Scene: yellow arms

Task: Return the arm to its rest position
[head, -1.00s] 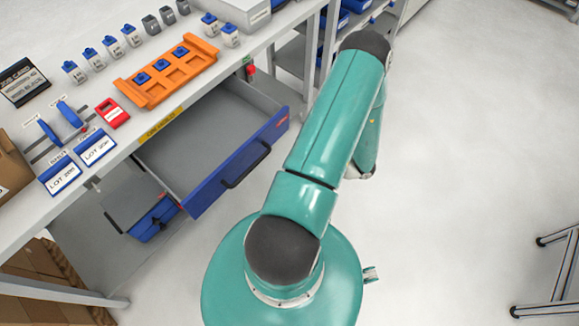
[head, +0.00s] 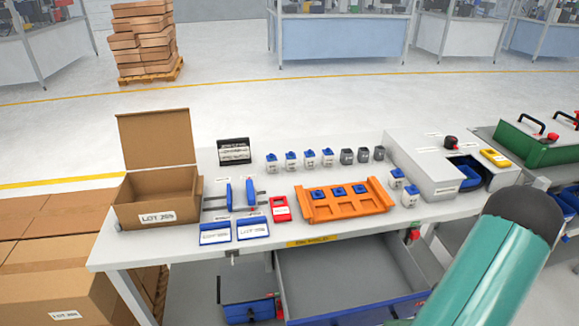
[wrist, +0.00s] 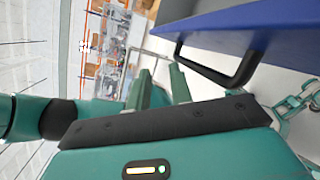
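My arm (head: 490,265) shows in the head view only as a teal link with a dark joint cap at the lower right. Its far end is out of that frame. In the wrist view my gripper (wrist: 162,90) shows two teal fingers with a gap between them and nothing held. The black handle (wrist: 235,76) of a blue drawer front (wrist: 255,30) is beside and beyond the fingers, apart from them. In the head view the grey drawer (head: 345,275) stands open under the workbench.
The workbench (head: 150,250) carries an orange tray (head: 345,208) with blue-topped pieces, several small bottles, a red-framed card (head: 280,208) and an open cardboard box (head: 160,200). A grey machine (head: 430,160) stands at its right end. More cartons (head: 50,275) stand at the left.

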